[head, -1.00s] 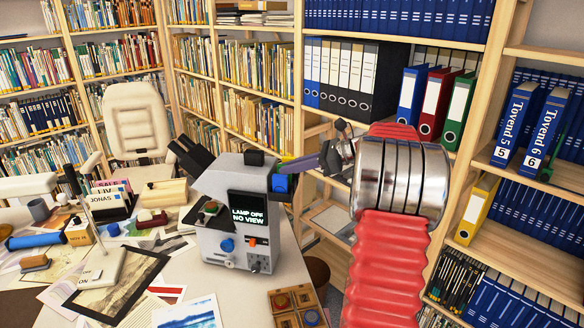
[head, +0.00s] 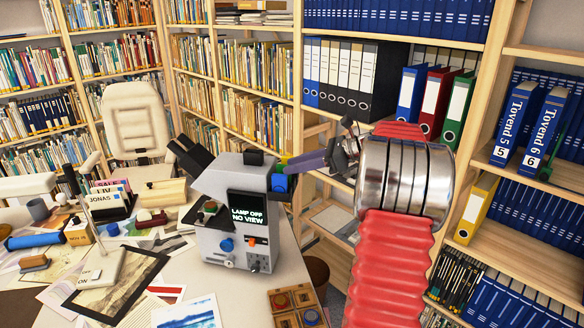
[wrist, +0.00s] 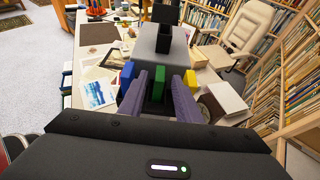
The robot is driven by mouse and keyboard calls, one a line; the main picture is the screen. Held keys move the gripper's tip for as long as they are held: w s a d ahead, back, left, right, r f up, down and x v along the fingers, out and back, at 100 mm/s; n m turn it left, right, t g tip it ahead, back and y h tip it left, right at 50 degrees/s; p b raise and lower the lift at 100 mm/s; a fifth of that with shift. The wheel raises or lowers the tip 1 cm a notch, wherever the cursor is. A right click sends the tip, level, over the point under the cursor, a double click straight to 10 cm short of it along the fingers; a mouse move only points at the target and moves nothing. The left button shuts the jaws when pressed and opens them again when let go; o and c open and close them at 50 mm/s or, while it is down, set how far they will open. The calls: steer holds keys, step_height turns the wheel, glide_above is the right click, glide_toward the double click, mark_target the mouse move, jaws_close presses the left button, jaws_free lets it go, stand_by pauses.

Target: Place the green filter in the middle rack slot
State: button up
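The green filter (wrist: 159,82) sits between a blue piece (wrist: 128,75) on the left and a yellow piece (wrist: 190,80) on the right, against the grey machine (wrist: 158,45), in the wrist view. It appears to be in the middle place of that row; its lower seating and the rack slot are hidden. My gripper (wrist: 160,98) is open, its purple fingers pointing at the row with visible gaps on both sides of the green filter.
The machine's screen (head: 248,215) reads "LAMP OFF NO VIEW". A wooden tray (head: 284,296) with coloured round pieces lies at the table's front edge. Prints and papers cover the table on the left. Bookshelves stand behind and to the right.

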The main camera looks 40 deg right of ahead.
steer(key=v, duration=1)
stand_by(0.5)
steer(key=a+f+n+g+h, duration=0.15)
steer(key=a+n+g, duration=0.65)
steer(key=a, duration=1.8)
steer(key=s+a+f+n+t+h, duration=0.1)
steer(key=s+a+f+n+h, duration=0.2)
steer(key=s+a+n, duration=0.5)
steer(key=s+a+f+n+t+h, duration=0.1)
steer(key=s+a+f+n+h, duration=0.2)
steer(key=s+a+f+n, duration=0.2)
steer(key=shift+s+a+f+n+t+h, duration=0.35)
steer(key=shift+s+a+n, duration=1.6)
steer(key=shift+n, duration=1.85)
steer(key=shift+o, duration=0.2)
steer(key=shift+w+a+r, duration=0.1)
steer(key=shift+w+a, duration=0.25)
steer(key=shift+a, duration=0.05)
